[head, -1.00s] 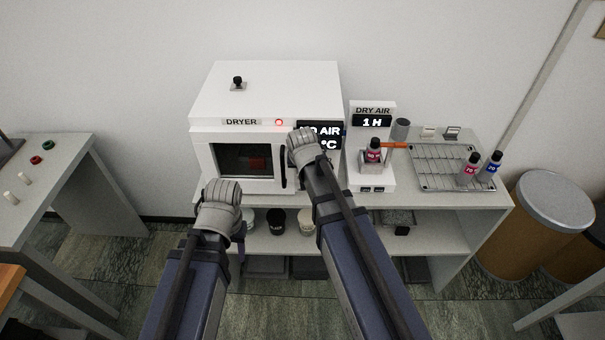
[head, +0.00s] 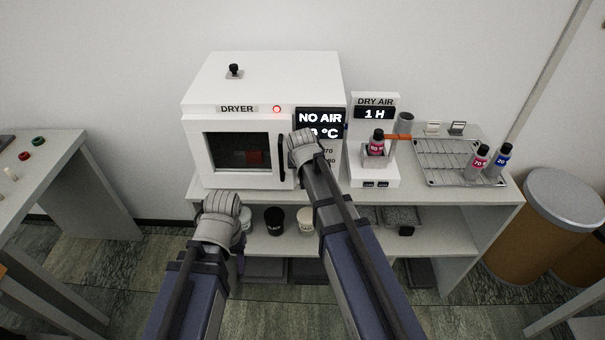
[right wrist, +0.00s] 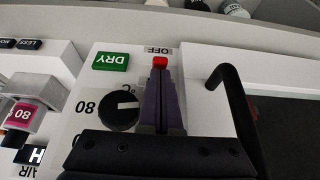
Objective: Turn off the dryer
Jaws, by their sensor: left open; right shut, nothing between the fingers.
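The white dryer (head: 262,85) stands on the shelf unit with its door shut and a red light (head: 277,109) lit. Its display (head: 321,119) reads NO AIR; the temperature below is partly covered by my right wrist. In the right wrist view, my right gripper (right wrist: 160,75) is shut and empty, its tips right at the red button (right wrist: 160,62) beside the OFF label. I cannot tell whether they touch. A green DRY button (right wrist: 110,61) and a black dial (right wrist: 122,110) sit beside it. My left gripper (head: 239,238), mostly hidden by its wrist, is low before the shelf unit.
The dryer's door handle (right wrist: 234,105) stands close to my right gripper. The DRY AIR unit (head: 374,135), showing 1 H, holds a red-labelled bottle (head: 377,144). A wire rack (head: 440,160) and two bottles are further right. Drums (head: 561,220) stand on the floor at right.

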